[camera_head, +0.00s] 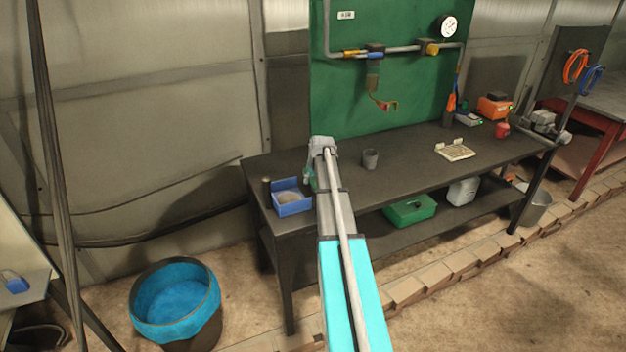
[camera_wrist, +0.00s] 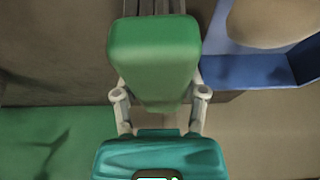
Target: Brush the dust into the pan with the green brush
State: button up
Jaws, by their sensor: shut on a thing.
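My gripper (camera_wrist: 160,103) is shut on the green brush (camera_wrist: 154,55), which fills the middle of the wrist view. In the head view, my arm reaches over the left part of the dark bench, and my wrist and arm mostly hide the gripper and brush. The blue pan (camera_head: 292,208) sits at the bench's left end, just left of my arm. A pale beige mound (camera_head: 286,196) shows within its walls. The pan's wall also shows at upper right in the wrist view (camera_wrist: 255,70), beside the brush and apart from it. Loose dust on the bench cannot be made out.
A grey cup (camera_head: 370,159) stands right of my arm on the bench (camera_head: 415,158). A pale tray (camera_head: 455,151) lies farther right. A green box (camera_head: 410,210) is on the lower shelf. A blue-lined bin (camera_head: 176,300) stands on the floor at left.

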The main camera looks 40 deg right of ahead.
jog(key=shift+r+p, duration=1.35)
jog(key=shift+r, duration=0.25)
jog(key=shift+r+p, duration=1.5)
